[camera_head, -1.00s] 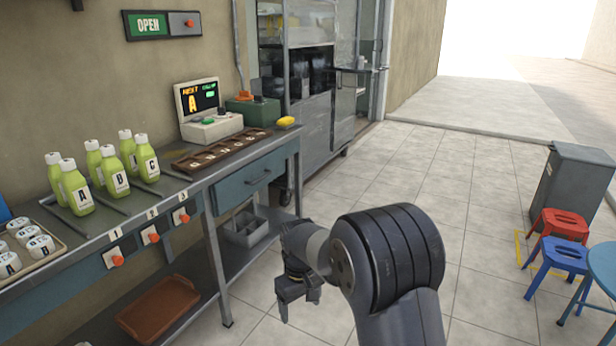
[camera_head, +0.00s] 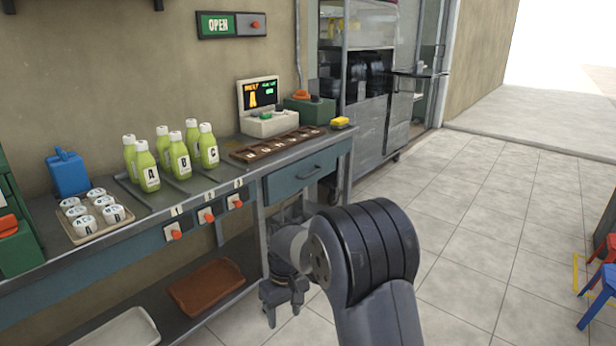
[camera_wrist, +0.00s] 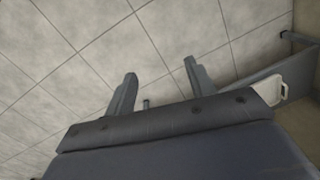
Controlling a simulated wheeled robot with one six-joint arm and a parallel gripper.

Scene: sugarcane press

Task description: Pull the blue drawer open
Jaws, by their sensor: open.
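The blue drawer (camera_head: 300,175) is shut under the right end of the metal counter. Its dark bar handle (camera_head: 309,172) runs across the middle of its front. My gripper (camera_head: 284,312) is below and in front of the drawer, pointing down, empty and apart from the handle. In the wrist view my two gripper fingers (camera_wrist: 158,85) stand apart with floor tiles behind them. The drawer handle is not clear in the wrist view.
The counter (camera_head: 150,205) holds several green bottles (camera_head: 178,155), a tray of white cups (camera_head: 98,228) and an order screen (camera_head: 258,93). Orange knobs (camera_head: 206,216) stick out along its front. A brown tray (camera_head: 206,286) lies on the lower shelf.

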